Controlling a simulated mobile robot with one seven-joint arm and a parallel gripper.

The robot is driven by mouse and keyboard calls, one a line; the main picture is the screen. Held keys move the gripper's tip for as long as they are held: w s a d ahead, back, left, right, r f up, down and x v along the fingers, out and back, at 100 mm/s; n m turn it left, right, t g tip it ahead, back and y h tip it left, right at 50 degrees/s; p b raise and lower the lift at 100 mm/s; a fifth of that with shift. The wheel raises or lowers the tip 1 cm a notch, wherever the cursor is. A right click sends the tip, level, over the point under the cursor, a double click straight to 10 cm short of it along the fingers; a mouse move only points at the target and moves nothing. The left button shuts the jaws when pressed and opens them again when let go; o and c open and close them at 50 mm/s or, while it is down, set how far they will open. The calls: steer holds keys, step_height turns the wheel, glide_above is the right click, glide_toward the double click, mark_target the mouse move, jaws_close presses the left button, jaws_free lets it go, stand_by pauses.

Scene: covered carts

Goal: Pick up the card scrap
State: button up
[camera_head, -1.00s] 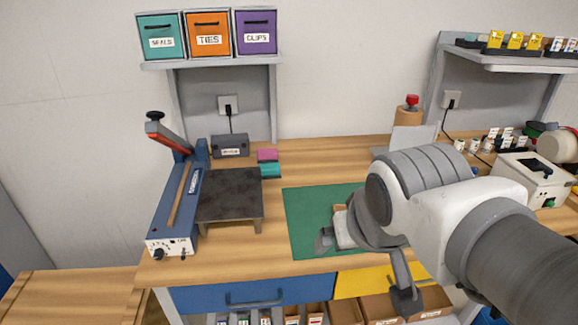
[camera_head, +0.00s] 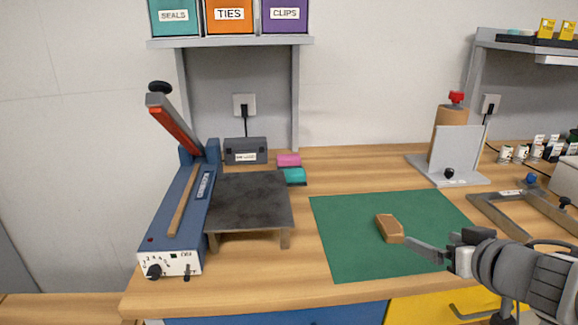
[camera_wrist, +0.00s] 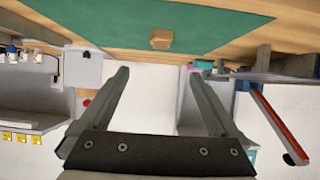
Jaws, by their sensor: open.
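The card scrap looks like a small brown, blocky piece (camera_head: 390,228) lying on the green mat (camera_head: 345,240), right of the mat's middle. It also shows in the wrist view (camera_wrist: 161,39), beyond the gap between the fingers. My gripper (camera_head: 425,250) comes in from the right, low over the mat, with a fingertip just right of the scrap in the picture. I cannot tell from the head view whether it touches. In the wrist view my gripper (camera_wrist: 157,72) has its two fingers wide apart with nothing between them.
A blue heat-sealer-like machine (camera_head: 180,220) with a raised lever and a dark raised plate (camera_head: 250,200) stand left of the mat. Pink (camera_head: 288,160) and teal (camera_head: 294,176) blocks lie behind. A grey upright stand (camera_head: 455,155) and a grey frame (camera_head: 500,215) are at right.

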mark_target(392, 226)
steer(key=shift+p+x, duration=1)
steer(key=shift+x, duration=1.3)
steer(key=x, duration=0.2)
steer(key=shift+w+a+f+b, duration=0.1)
steer(key=shift+w+f+b, duration=0.1)
steer(key=shift+f+b, duration=0.25)
steer(key=shift+w+r+p, duration=0.25)
steer(key=shift+r+p, duration=0.05)
steer(key=shift+p, duration=0.45)
steer(key=p, duration=0.1)
steer(key=w+p, duration=0.1)
steer(key=shift+a+f+p, duration=0.2)
steer(key=shift+a+p, duration=0.05)
steer(key=shift+p, duration=0.05)
steer(key=p, duration=0.4)
steer(key=shift+w+d+f, duration=0.2)
steer(key=shift+w+f, duration=0.85)
steer(key=shift+w, duration=0.05)
steer(key=shift+b+x, duration=0.7)
steer(key=shift+x, duration=2.25)
